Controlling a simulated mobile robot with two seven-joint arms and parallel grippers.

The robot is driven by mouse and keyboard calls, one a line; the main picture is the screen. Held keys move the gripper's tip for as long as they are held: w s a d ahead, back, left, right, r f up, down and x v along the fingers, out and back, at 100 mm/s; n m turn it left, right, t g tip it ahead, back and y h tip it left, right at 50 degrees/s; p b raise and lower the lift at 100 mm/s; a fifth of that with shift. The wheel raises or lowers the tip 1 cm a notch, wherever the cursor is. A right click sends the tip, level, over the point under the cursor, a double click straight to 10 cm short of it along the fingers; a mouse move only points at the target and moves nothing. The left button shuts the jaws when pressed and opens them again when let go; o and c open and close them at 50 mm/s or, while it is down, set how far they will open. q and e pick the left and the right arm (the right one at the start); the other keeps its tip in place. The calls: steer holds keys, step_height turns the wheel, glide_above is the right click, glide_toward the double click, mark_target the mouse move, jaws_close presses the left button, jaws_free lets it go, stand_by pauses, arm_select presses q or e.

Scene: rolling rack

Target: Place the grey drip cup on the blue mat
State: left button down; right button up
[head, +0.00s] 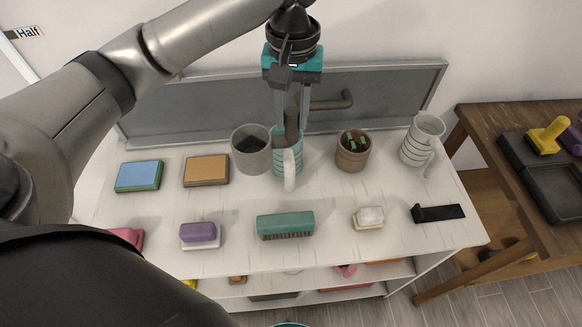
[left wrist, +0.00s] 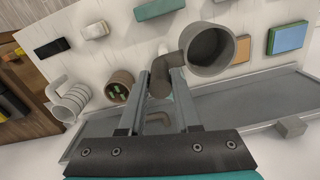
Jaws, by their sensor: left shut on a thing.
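The grey cup (head: 250,158) stands upright or hangs just above the white rack top, at the back; I cannot tell which. It also shows in the left wrist view (left wrist: 208,52), its mouth open and dark inside. My left gripper (head: 291,118) points down, its fingers on either side of the cup's handle (left wrist: 162,74), shut on it. In the left wrist view the fingers (left wrist: 160,78) hide part of the handle. I see no clear blue mat; a flat blue-topped, green-edged block (head: 139,175) lies at the left. My right gripper is not in view.
A teal striped mug (head: 287,166) is close beside the grey cup, under my gripper. A brown cup (head: 352,155) and a white striped mug (head: 420,138) stand to the right. Brushes, sponges and blocks line the front. A grey panel (head: 190,121) with a handle rises behind.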

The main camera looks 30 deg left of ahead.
mark_target(290, 136)
arm_select(q)
steer(key=f, duration=0.5)
steer(key=shift+s+b, duration=0.35)
steer(key=shift+b, duration=0.05)
step_height(290, 136, down, 14)
steer(key=b, duration=0.2)
steer(key=shift+w+r, duration=0.15)
steer(key=shift+r, duration=0.1)
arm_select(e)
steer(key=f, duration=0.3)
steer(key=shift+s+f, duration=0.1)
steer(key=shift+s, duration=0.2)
arm_select(q)
steer(key=shift+f, duration=0.15)
steer(key=c, duration=0.6)
jaws_free()
